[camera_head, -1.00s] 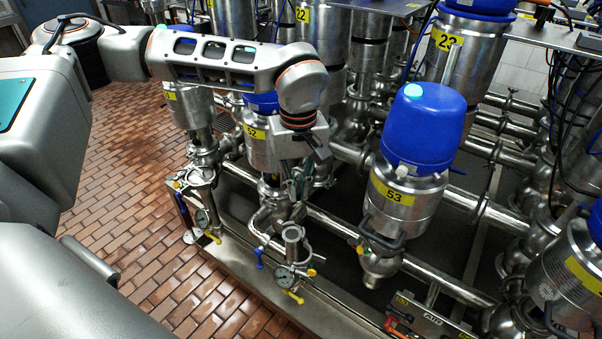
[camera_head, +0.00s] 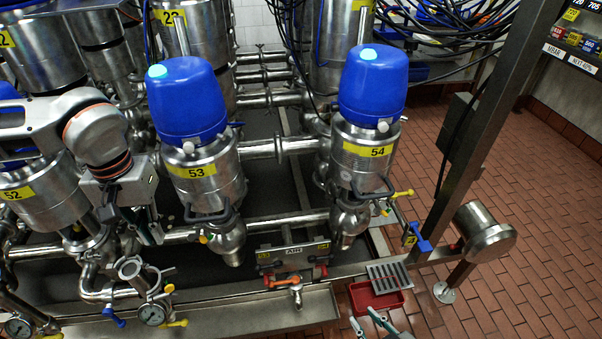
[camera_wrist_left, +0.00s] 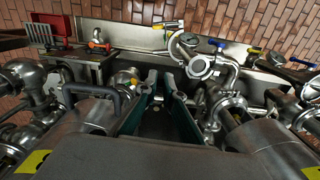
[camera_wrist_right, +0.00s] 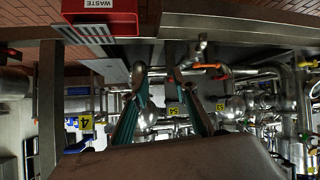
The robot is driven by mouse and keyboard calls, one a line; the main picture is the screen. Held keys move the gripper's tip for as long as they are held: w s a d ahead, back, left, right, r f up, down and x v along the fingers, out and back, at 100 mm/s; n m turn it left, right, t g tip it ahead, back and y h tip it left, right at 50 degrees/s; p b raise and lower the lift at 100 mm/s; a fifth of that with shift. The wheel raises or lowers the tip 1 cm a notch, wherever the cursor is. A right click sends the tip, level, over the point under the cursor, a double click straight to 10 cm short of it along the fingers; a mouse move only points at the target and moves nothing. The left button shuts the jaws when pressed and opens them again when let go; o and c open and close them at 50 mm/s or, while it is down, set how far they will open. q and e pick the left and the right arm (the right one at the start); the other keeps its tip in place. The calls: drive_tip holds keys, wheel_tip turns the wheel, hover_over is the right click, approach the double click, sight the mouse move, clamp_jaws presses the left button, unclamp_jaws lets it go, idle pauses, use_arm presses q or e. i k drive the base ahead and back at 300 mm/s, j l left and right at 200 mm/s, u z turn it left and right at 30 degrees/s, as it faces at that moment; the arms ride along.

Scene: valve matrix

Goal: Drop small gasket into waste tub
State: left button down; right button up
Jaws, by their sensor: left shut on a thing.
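The waste tub (camera_head: 372,303) is a small red tub on the floor by the skid's front edge, with a grey slotted grate over part of it. Its "WASTE" label shows in the right wrist view (camera_wrist_right: 125,18), and it shows at upper left in the left wrist view (camera_wrist_left: 64,22). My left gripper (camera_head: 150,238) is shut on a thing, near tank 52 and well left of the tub. The small gasket cannot be made out between its dark fingers (camera_wrist_left: 162,80). My right gripper (camera_wrist_right: 155,72) is open and empty; its tips show at the bottom of the head view (camera_head: 367,320), just below the tub.
Blue-topped tanks 53 (camera_head: 188,105) and 54 (camera_head: 372,85) stand over steel pipes. An open pipe end (camera_head: 130,268) and a gauge (camera_head: 152,314) are below my left gripper. A steel post (camera_head: 490,120) rises right of the tub.

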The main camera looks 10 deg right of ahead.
sight(359, 304)
drive_tip(key=k+l+z, duration=0.15)
drive_tip(key=z, duration=0.7)
drive_tip(key=l+u, duration=0.35)
drive_tip(key=l, duration=0.4)
drive_tip(key=l+u, duration=0.3)
drive_tip(key=l, duration=0.5)
drive_tip(key=l+u, duration=0.35)
drive_tip(key=l, duration=0.4)
drive_tip(key=i, duration=0.45)
